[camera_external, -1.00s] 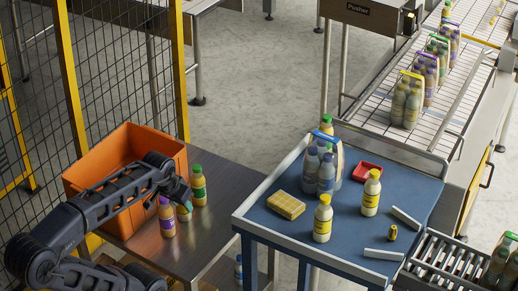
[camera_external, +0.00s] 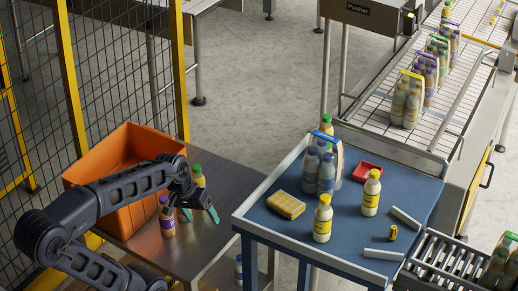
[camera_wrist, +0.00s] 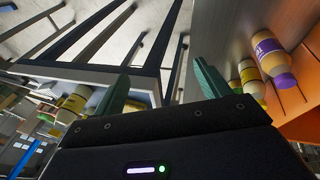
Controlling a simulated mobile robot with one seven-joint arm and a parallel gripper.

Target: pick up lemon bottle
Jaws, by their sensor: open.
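Two bottles with yellow labels stand upright on the blue cart. The nearer one (camera_external: 323,218) has a yellow cap, and the other (camera_external: 371,193) has a pale cap. I cannot tell for certain which is the lemon bottle. Yellow-labelled bottles (camera_wrist: 75,103) also show at left in the wrist view. My gripper (camera_external: 200,214) is open and empty, its teal fingers (camera_wrist: 161,72) apart, above the metal table and well left of the cart. A purple-capped bottle (camera_external: 167,217) stands just left of it. A green-capped bottle (camera_external: 198,176) is partly hidden behind the wrist.
An orange crate (camera_external: 125,150) stands on the metal table (camera_external: 232,181). The blue cart (camera_external: 280,228) also holds a bottle pack (camera_external: 326,175), a yellow block (camera_external: 286,205), a red tray (camera_external: 366,171) and white bars (camera_external: 383,254). A gap separates table and cart.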

